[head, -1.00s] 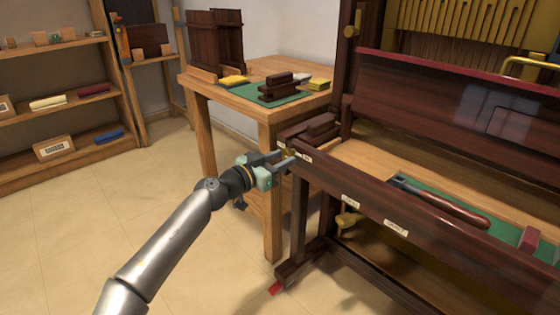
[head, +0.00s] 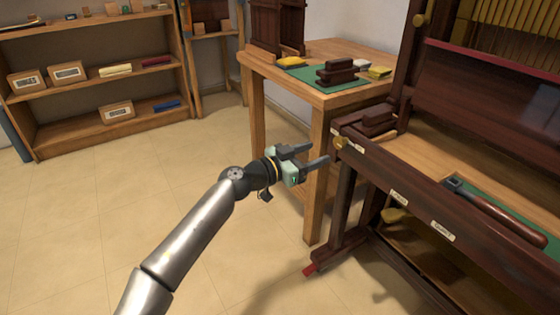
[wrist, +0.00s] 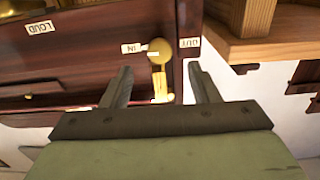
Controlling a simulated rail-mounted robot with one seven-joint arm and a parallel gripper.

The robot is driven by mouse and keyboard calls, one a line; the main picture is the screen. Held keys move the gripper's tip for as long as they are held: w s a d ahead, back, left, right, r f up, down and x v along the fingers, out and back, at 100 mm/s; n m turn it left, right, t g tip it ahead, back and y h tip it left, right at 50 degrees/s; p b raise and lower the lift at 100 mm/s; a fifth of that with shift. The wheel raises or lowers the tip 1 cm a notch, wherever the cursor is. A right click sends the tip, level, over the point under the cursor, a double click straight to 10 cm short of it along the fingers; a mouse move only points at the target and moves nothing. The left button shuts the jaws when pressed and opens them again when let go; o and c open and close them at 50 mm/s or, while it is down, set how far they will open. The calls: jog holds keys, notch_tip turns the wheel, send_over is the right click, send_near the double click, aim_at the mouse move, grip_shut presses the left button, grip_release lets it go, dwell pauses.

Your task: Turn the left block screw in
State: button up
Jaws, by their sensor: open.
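The left block screw (head: 340,143) is a small brass knob at the left front end of the dark wooden piano. In the wrist view the screw (wrist: 160,50) has a round head with a yellow piece below it, between an IN label (wrist: 133,48) and an OUT label (wrist: 190,42). My gripper (head: 319,153) is open and empty, with its fingertips a little short of the screw in the head view. In the wrist view my gripper (wrist: 160,80) has one finger on each side of the screw; contact with it does not show.
A wooden side table (head: 330,98) stands behind the gripper, with a green mat (head: 310,75) and dark blocks on it. A hammer-like tool (head: 495,212) lies on the piano. Shelves (head: 90,90) stand at the far left. The floor at left is clear.

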jog(key=p+v, duration=0.2)
jog(key=v, duration=0.8)
jog(key=shift+s+a, duration=0.25)
jog(key=shift+a, duration=0.05)
jog(key=shift+d, duration=0.15)
jog(key=s+d+f+g+y+p, duration=0.1)
jog(key=d+g+p, duration=0.35)
jog(key=d, duration=0.55)
jog(key=s+d+f+n+g+y+p, duration=0.2)
jog(key=s+d+f+g+y+p, duration=0.2)
jog(key=s+d+g+y+p, duration=0.5)
jog(key=s+a+r+n+t+y+p, duration=0.2)
jog(key=s+r+p, duration=0.3)
jog(key=r, duration=0.5)
jog(key=s+a+r+n+t+y+p, duration=0.2)
jog(key=s+a+r+n+p, duration=0.2)
jog(key=r+p, duration=0.4)
jog(key=s+a+r+n+t+y+p, duration=0.2)
jog(key=s+r+n+p, duration=0.3)
jog(key=r, duration=0.9)
jog(key=shift+s+a+p, duration=0.75)
jog(key=shift+s+p, duration=0.35)
